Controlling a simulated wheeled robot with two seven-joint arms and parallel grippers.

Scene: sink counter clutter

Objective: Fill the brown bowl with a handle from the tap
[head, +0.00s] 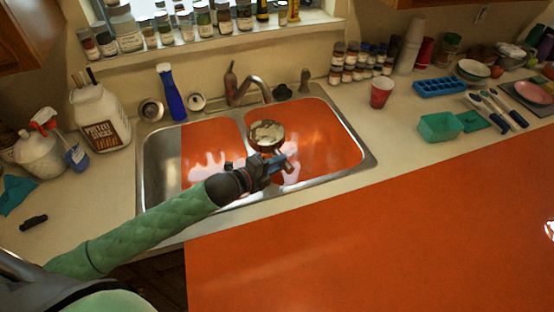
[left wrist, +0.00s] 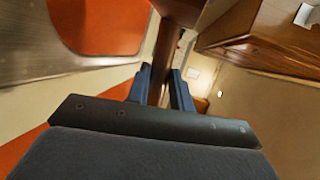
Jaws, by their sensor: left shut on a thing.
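The brown bowl with a handle (head: 266,136) is held over the double sink, near the divider and just below the tap (head: 262,86). Its inside shows pale, mottled patches; I cannot tell whether it holds water, and no clear stream shows. My left gripper (head: 281,163) is on the near side of the bowl. In the left wrist view the fingers of my left gripper (left wrist: 161,90) are shut on the bowl's brown handle (left wrist: 160,62), and the bowl's underside shows at the top. My right gripper is not in view.
The sink (head: 157,165) has orange areas in both basins. A red cup (head: 381,92) and a teal container (head: 440,126) are on the right counter. Jars line the sill behind.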

